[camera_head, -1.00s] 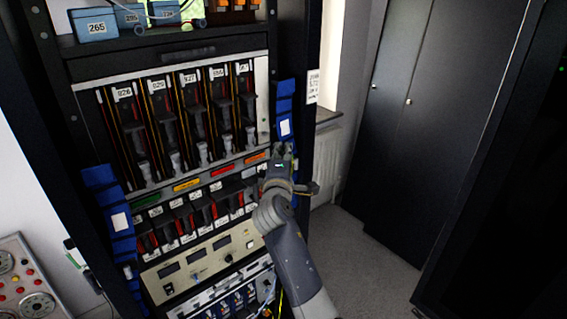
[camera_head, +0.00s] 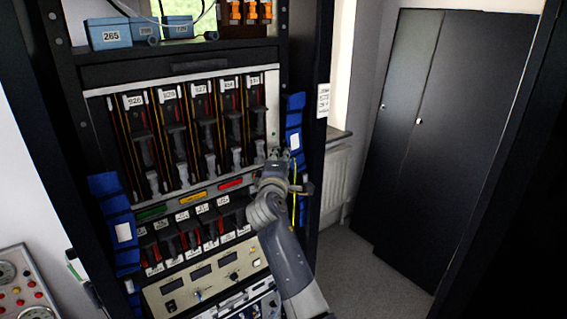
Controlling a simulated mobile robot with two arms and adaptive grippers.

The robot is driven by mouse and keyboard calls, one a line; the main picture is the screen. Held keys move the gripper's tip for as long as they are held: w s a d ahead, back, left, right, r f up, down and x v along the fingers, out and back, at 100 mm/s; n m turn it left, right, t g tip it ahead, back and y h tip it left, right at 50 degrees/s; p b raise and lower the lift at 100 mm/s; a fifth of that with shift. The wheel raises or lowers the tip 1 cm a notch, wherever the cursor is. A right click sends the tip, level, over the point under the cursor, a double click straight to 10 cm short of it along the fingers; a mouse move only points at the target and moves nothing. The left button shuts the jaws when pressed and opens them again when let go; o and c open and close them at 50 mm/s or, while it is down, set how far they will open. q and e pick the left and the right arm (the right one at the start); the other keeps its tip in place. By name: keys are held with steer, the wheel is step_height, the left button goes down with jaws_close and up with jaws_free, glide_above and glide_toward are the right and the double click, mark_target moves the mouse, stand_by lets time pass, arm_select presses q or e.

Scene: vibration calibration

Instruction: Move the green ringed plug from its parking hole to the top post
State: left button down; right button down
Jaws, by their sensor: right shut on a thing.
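My right gripper (camera_head: 276,154) is in front of the lower right corner of the white-framed rack panel (camera_head: 274,95). Its arm rises from the bottom of the head view. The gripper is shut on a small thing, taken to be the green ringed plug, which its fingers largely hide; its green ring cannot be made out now. The parking hole and the top post are too small to tell or are hidden by the hand. My left gripper is not in view.
Blue blocks with white labels line the rack's right side (camera_head: 294,120) and left side (camera_head: 122,231). A yellow cable (camera_head: 294,212) hangs beside my right wrist. Blue boxes (camera_head: 108,34) stand on the top shelf. Black cabinets (camera_head: 450,120) stand right, with clear floor before them.

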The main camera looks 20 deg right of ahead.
steer(key=shift+w+a+r+b, duration=0.1)
steer(key=shift+w+a+b, duration=0.1)
steer(key=shift+w, duration=0.25)
steer(key=shift+w+a+r+b, duration=0.1)
steer(key=shift+w+a+b, duration=0.1)
steer(key=shift+w, duration=0.25)
stand_by(3.2)
steer(key=c, duration=1.5)
jaws_free()
steer(key=shift+f, duration=0.1)
steer(key=shift+o, duration=0.2)
steer(key=shift+s, duration=0.1)
steer(key=shift+p+v, duration=1.15)
steer(key=shift+v, duration=1.25)
